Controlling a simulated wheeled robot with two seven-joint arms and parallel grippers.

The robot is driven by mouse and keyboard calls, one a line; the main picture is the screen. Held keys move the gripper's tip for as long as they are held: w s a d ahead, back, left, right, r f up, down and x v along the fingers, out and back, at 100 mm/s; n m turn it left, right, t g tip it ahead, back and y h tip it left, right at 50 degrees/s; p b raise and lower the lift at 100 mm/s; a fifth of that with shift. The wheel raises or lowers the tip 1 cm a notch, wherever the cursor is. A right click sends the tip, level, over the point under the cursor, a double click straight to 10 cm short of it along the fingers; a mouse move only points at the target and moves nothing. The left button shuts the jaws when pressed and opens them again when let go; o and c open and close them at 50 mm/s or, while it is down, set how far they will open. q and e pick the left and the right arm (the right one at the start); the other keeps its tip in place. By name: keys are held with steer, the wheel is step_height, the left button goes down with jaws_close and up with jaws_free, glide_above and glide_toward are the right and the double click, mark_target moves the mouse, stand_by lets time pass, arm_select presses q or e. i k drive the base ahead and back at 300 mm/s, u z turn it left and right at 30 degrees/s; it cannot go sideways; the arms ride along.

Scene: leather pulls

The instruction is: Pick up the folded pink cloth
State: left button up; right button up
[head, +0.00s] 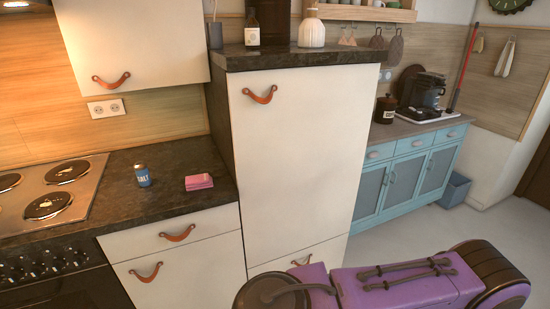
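The folded pink cloth (199,182) lies flat on the dark countertop (180,204), near the right end, beside the tall white cabinet. It is a small, layered bundle. A blue salt shaker (143,176) with a grey top stands upright to its left, apart from it. A purple and dark arm link of mine fills the lower right. Neither of my grippers is in view.
A stove (55,193) with several dark burners is left of the shaker. The tall white cabinet (290,150) with leather pulls rises right of the cloth. A white wall cabinet (130,45) hangs above the counter. Bare counter lies in front of the cloth.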

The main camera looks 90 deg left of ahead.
mark_target(204, 181)
steer(key=u, duration=2.3)
